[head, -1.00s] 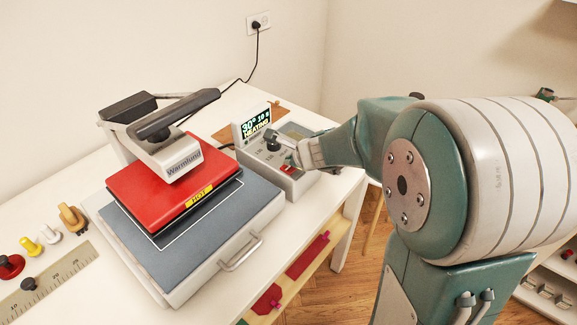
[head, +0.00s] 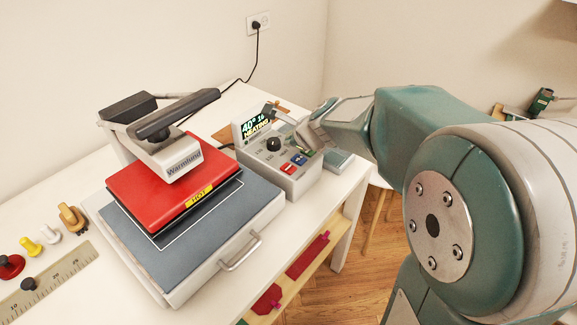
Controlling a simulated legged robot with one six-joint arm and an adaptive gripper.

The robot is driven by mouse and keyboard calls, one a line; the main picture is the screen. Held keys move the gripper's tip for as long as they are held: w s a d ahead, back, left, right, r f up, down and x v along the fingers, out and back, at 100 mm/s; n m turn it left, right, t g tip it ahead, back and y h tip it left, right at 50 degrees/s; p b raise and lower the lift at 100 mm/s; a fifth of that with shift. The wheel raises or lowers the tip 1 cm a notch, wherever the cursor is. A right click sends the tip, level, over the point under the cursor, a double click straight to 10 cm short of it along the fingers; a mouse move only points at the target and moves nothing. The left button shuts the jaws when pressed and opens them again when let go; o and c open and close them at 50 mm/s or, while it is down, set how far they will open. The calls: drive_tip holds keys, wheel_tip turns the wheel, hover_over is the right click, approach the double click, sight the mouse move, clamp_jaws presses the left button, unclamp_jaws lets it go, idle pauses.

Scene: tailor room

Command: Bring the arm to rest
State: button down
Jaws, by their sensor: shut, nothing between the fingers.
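My gripper (head: 293,118) is at the end of my arm, above the back right of the grey control box (head: 290,182). Its fingers are shut with nothing between them. My gripper covers part of the box's back edge.
The heat press (head: 165,175) with a red upper plate stands left of the box on the white table. A ruler (head: 45,283) and several small knobs lie at the far left. A wall socket (head: 258,23) holds a plug. Wooden floor (head: 345,270) shows below.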

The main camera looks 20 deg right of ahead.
drive_tip(key=shift+s, duration=0.1)
drive_tip(key=s+r+n+g+h, duration=0.1)
drive_tip(key=s+n, duration=1)
drive_tip(key=s, duration=0.2)
drive_tip(key=s+r+n+g+h, duration=0.1)
drive_tip(key=s+r+n+g, duration=0.1)
drive_tip(key=s+n, duration=1)
drive_tip(key=shift+s+a+r+h, duration=0.15)
drive_tip(key=shift+s+r+h, duration=0.2)
drive_tip(key=shift+s, duration=0.65)
drive_tip(key=shift+f, duration=0.1)
